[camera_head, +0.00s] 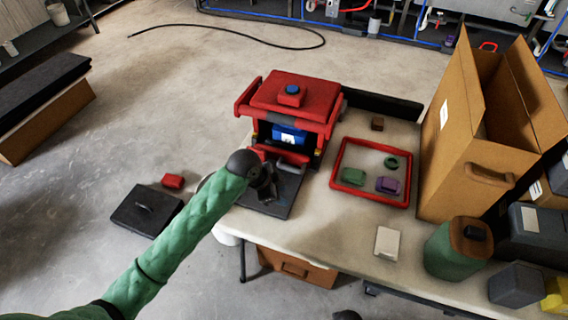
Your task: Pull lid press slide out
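The lid press (293,105) is a red and black machine at the left end of the table, with a blue button on its top and a blue item (289,135) inside its opening. Its slide, a dark flat plate (283,203), sticks out at the front below a red bar. My green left arm comes in from the left, and its black gripper (268,187) is over the plate, close to the front of the press. The gripper hides part of the plate. I cannot tell whether its fingers touch anything or are open. My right gripper does not show clearly.
A red-framed tray (334,183) holds green and purple pieces right of the press. A black case (146,210) is at left.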

